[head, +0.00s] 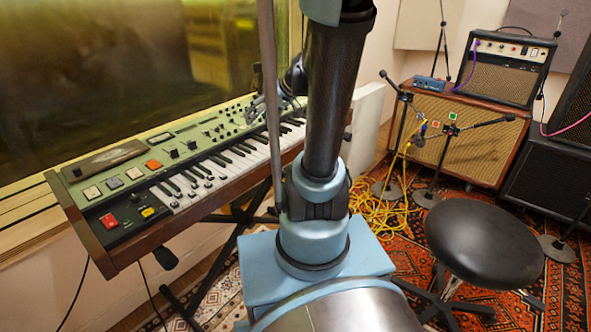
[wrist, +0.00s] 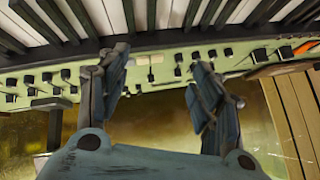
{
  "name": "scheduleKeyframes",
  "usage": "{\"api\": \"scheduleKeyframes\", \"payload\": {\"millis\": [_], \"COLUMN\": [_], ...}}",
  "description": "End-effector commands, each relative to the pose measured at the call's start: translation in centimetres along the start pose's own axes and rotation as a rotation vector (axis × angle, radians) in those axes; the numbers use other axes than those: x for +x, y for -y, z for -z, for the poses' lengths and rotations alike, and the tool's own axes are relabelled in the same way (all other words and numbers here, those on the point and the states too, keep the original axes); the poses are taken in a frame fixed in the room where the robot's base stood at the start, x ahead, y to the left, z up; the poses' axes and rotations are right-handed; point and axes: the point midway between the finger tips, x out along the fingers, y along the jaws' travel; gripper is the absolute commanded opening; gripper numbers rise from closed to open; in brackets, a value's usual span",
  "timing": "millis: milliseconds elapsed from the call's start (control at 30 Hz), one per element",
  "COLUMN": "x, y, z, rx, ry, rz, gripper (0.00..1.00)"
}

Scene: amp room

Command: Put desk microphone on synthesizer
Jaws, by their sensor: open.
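The synthesizer (head: 215,150), green-panelled with wooden ends, stands on a dark stand below the window. Its keys and control panel fill the upper part of the wrist view (wrist: 265,57). My gripper (wrist: 158,62) is open over the panel's knobs, with nothing visible between its fingers. In the head view my gripper (head: 268,103) is above the far part of the synthesizer, partly behind my arm. A dark flat-topped piece on a post (wrist: 52,103) shows at the wrist view's left, by the panel edge; I cannot tell whether it is the desk microphone. No desk microphone is clearly identifiable.
A round black stool (head: 484,235) stands at the right. Microphone stands (head: 432,185) and yellow cables (head: 385,215) occupy the rug before the amplifiers (head: 506,68). The window (head: 110,75) rises close behind the synthesizer.

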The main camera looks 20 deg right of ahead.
Motion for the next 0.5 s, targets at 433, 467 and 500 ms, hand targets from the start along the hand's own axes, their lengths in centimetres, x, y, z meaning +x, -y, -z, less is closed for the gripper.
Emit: {"api": "scheduleKeyframes", "payload": {"millis": [433,467,500], "x": [-3.2,-3.4,-3.8], "y": [2.3,2.2,2.2], "z": [-13.7,-14.6,-15.8], "rx": [0.176,0.189,0.203], "ry": [0.287,0.302,0.320], "rz": [-0.239,-0.260,-0.289], "gripper": [0.60,0.60,0.60]}}
